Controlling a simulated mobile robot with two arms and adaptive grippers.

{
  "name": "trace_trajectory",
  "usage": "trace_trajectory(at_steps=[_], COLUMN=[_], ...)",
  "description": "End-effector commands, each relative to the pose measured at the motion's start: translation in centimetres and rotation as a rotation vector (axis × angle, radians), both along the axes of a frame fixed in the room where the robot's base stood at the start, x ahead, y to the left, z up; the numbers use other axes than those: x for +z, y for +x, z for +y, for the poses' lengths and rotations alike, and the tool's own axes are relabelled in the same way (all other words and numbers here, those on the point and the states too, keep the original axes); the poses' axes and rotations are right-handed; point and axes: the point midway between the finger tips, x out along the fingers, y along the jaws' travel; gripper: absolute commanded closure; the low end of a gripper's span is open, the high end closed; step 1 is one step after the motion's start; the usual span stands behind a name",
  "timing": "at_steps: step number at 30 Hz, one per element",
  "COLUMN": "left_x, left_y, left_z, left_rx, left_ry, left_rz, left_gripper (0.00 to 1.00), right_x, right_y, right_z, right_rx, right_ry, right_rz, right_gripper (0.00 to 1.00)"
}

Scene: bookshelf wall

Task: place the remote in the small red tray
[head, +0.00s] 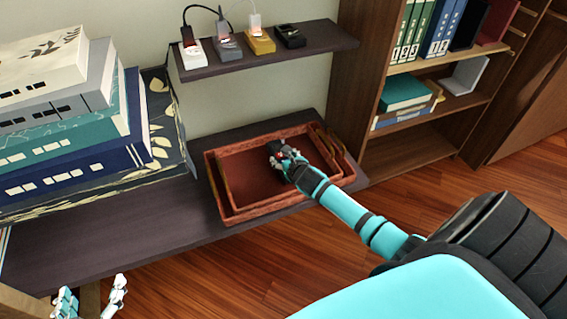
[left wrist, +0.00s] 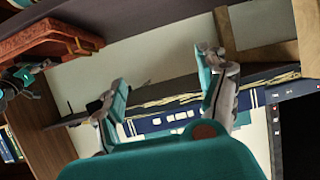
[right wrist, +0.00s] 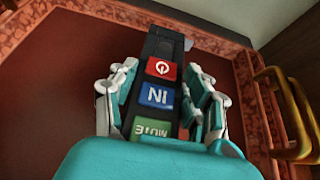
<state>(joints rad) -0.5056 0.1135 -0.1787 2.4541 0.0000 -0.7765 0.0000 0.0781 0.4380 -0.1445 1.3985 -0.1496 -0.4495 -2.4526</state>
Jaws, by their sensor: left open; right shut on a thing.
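The remote (right wrist: 160,68) is black with red, blue and green buttons. My right gripper (right wrist: 160,105) is shut on it, with a finger on each side. In the head view the dark remote (head: 275,147) and my right gripper (head: 287,165) are over the red tray (head: 228,190), inside its rim. I cannot tell whether the remote touches the tray floor. The tray's rims look doubled, as if one tray sits in another; brass handles (right wrist: 290,110) show at its right side. My left gripper (head: 92,296) is open and empty at the lower left; its fingers show in the left wrist view (left wrist: 160,85).
The tray lies on a dark low shelf (head: 110,235). Large stacked books (head: 70,130) stand left of it. A narrow upper shelf (head: 265,58) holds several small devices with cables. A wooden bookcase (head: 400,140) is at the right.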

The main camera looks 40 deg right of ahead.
Motion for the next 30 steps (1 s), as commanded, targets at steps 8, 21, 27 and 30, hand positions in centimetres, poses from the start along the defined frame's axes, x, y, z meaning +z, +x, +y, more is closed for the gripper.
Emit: trace_trajectory(at_steps=[8, 21, 27, 30], left_x=[2.3, 2.6, 2.6, 2.6], left_y=[1.2, 1.3, 1.3, 1.3], left_z=[-0.6, -0.7, -0.7, -0.7], left_rx=[-0.009, -0.009, -0.009, -0.009], left_ry=[-0.032, -0.036, -0.036, -0.036], left_rz=[-0.136, -0.152, -0.152, -0.151], left_gripper=[0.25, 0.25, 0.25, 0.25], right_x=[-1.0, -1.3, -1.3, -1.3], right_y=[0.1, 0.0, 0.0, 0.0], right_z=[0.0, 0.0, 0.0, 0.0], right_rx=[0.0, 0.0, 0.0, 0.0], right_ry=[-0.001, -0.001, 0.0, 0.0], right_rz=[-0.003, -0.001, -0.001, -0.001], right_gripper=[0.89, 0.37, 0.28, 0.28])
